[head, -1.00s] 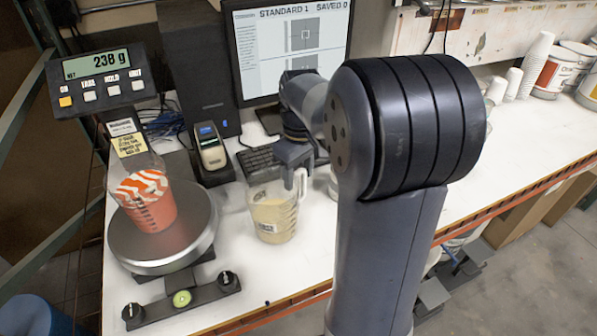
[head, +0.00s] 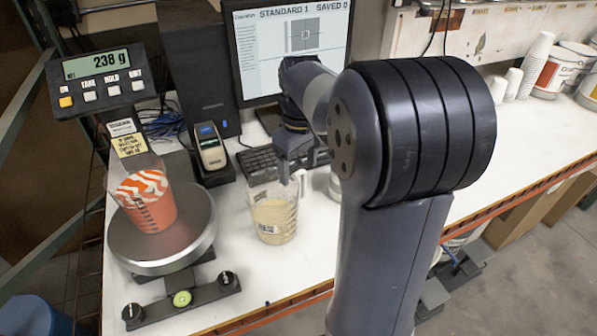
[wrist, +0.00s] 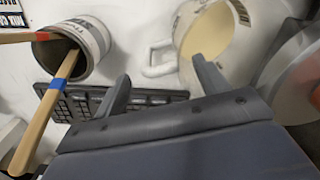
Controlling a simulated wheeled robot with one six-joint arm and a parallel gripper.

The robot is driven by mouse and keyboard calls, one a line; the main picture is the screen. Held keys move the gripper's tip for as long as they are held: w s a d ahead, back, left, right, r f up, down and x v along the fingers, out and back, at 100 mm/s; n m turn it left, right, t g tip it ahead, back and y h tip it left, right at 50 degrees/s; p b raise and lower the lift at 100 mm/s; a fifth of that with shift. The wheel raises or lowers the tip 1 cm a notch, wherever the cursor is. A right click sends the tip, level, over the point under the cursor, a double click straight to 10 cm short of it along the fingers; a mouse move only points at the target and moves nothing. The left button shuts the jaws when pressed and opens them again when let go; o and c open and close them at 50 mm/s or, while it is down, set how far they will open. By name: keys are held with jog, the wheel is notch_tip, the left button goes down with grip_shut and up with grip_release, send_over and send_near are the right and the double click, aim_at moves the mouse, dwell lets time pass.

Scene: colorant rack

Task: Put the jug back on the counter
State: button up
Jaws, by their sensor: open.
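The clear jug (head: 272,213) with pale cream contents stands upright on the white counter (head: 235,285), right of the scale. Its white handle (head: 302,183) faces my gripper. In the wrist view the jug (wrist: 207,32) is at the upper middle, with its handle (wrist: 158,60) pointing left. My gripper (head: 290,172) is just behind and above the jug in the head view. In the wrist view its two fingers (wrist: 165,85) are spread apart with nothing between them, and the handle lies beyond them.
A scale (head: 160,245) holds a cup of orange-red contents (head: 148,203). A keyboard (head: 258,160) lies behind the jug, below the monitor (head: 290,45). A can with wooden sticks (wrist: 85,42) stands near the jug. The counter's front edge is close in front.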

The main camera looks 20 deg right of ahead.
notch_tip(320, 180, up, 10)
jog(key=shift+f, duration=0.25)
jog(key=shift+d, duration=0.2)
